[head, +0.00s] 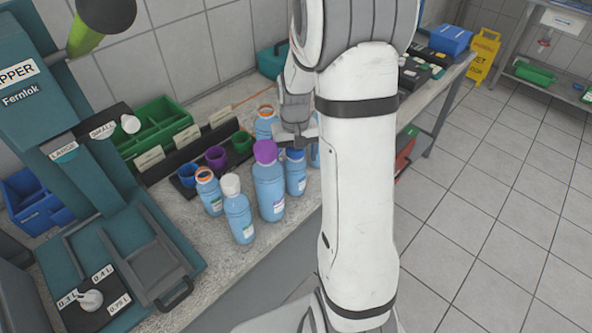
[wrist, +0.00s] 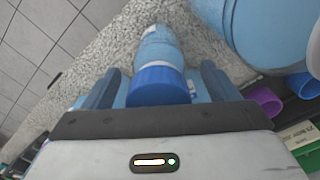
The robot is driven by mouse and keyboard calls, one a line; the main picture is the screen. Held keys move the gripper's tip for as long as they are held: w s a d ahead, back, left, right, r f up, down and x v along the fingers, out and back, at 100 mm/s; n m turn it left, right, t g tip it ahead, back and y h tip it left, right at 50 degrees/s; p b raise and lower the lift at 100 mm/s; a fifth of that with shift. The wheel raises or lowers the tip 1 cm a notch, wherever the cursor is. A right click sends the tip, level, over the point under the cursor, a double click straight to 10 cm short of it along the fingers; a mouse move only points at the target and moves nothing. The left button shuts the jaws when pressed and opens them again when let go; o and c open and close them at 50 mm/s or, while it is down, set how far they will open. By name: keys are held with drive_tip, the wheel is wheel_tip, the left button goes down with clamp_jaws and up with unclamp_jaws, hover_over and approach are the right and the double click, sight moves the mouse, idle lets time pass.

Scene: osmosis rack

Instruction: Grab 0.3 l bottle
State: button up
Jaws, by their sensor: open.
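Several light-blue bottles stand on the counter in the head view. A blue-capped bottle (head: 296,178) is right of a larger purple-capped bottle (head: 269,190). A white-capped bottle (head: 238,216) and an orange-ringed bottle (head: 209,195) stand to the left; another orange-ringed bottle (head: 264,128) is behind. Their size labels are too small to read. My gripper (head: 299,138) is just above the blue-capped bottle, partly hidden by my arm. In the wrist view the blue-capped bottle (wrist: 160,84) lies between the open fingers of my gripper (wrist: 161,76), with no clear contact.
A large bottle (wrist: 275,30) is close right of the fingers in the wrist view. Purple cap-like cups (head: 217,157) and green bins (head: 160,130) stand behind the bottles. A teal machine (head: 130,245) with a size-marked plate is at left.

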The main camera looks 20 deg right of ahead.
drive_tip(key=shift+f, duration=0.8)
drive_tip(key=shift+c, duration=0.2)
drive_tip(key=c, duration=1.6)
